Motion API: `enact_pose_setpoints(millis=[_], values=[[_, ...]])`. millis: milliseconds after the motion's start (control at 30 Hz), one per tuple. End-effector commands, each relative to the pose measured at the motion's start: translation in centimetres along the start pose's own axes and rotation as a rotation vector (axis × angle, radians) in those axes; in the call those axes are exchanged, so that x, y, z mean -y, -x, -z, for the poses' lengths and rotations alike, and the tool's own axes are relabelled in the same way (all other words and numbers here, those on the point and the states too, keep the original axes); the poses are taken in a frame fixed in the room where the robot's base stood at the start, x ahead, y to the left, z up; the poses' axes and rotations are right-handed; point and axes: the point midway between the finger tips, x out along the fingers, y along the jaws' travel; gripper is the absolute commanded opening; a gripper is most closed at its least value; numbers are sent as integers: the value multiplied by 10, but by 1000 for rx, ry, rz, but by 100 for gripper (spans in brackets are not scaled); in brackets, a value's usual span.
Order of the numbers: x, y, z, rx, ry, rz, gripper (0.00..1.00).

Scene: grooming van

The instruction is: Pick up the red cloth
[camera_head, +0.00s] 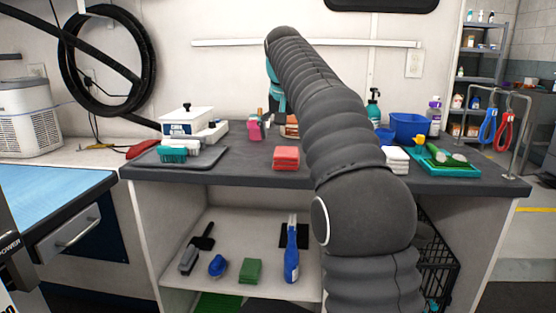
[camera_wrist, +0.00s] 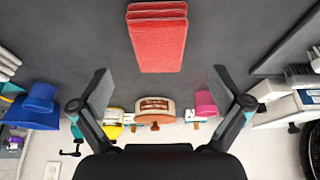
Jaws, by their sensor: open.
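The red cloth (camera_head: 286,158) is a folded, layered stack lying on the dark counter top near its front edge, left of my arm in the head view. In the wrist view the red cloth (camera_wrist: 158,40) is at the top centre, beyond the fingertips and apart from them. My gripper (camera_wrist: 160,86) is open, with nothing between its fingers. In the head view my arm hides most of the gripper.
A grey tray (camera_head: 150,163) with a teal brush lies to the left on the dark counter (camera_head: 240,171). Small bottles and a pink item (camera_head: 254,131) stand behind the cloth. White cloths (camera_head: 396,160), a blue bin (camera_head: 410,126) and a green tray (camera_head: 452,170) are to the right.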

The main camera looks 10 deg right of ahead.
Motion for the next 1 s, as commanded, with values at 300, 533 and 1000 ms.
enact_pose_setpoints(millis=[300, 533, 1000], values=[[-1, -26, -5, 1, -2, -1, 100], [-1, -55, -8, 1, -2, -1, 100], [-1, -61, -7, -1, -1, 0, 68]])
